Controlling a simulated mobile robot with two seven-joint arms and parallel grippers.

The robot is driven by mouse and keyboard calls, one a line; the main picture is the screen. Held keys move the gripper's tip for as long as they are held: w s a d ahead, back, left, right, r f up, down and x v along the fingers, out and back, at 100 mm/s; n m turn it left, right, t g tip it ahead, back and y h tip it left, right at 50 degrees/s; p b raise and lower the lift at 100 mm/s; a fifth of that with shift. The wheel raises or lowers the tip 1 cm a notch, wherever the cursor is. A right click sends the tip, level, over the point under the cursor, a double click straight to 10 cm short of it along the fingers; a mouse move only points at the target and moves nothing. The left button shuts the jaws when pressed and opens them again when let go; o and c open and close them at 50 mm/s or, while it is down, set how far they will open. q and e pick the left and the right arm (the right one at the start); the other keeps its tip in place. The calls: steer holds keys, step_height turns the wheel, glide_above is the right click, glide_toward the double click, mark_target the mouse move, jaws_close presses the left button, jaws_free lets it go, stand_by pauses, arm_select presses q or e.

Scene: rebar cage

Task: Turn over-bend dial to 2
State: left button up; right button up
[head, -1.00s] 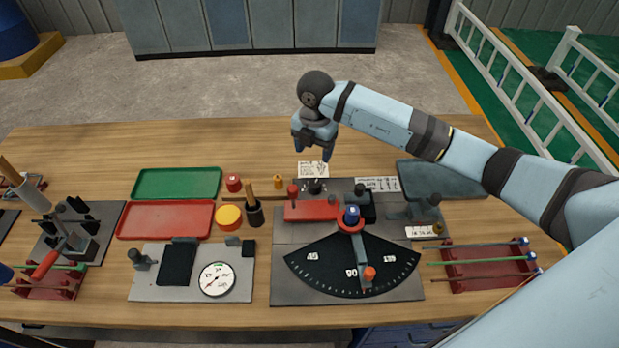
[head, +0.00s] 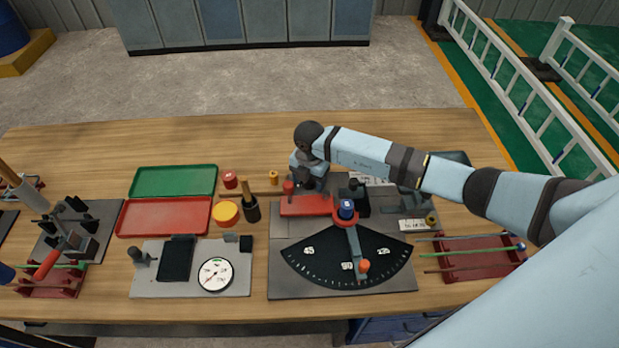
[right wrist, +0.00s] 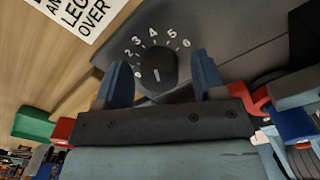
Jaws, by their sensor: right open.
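The over-bend dial (right wrist: 156,66) is a dark round knob with white numbers up to 6 around it, on a grey plate in the right wrist view. A short light mark shows on the knob, but I cannot tell which number it is set to. My right gripper (right wrist: 157,62) is open, with one blue finger on either side of the dial; whether they touch it is unclear. In the head view my right gripper (head: 311,180) is over the back of the bending plate (head: 285,272) and hides the dial. My left gripper is not in view.
A red block (head: 306,206) and the bending arm with its orange knob (head: 364,265) are close in front. A printed card (right wrist: 80,15) lies beside the dial plate. Green (head: 175,181) and red (head: 165,217) trays are to the left. The table's back strip is clear.

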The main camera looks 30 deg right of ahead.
steer(key=c, duration=0.9)
steer(key=shift+n+b, duration=0.3)
steer(key=shift+n, duration=0.1)
steer(key=shift+n+b, duration=0.35)
steer(key=shift+n, duration=0.35)
steer(key=n+b, duration=0.2)
steer(key=n, duration=0.1)
steer(key=shift+w+f, duration=0.1)
steer(key=n+b, duration=0.2)
steer(key=n, duration=0.1)
steer(key=shift+n, duration=0.4)
steer(key=shift+n+b, duration=0.7)
steer(key=shift+n, duration=0.7)
steer(key=shift+r, duration=0.2)
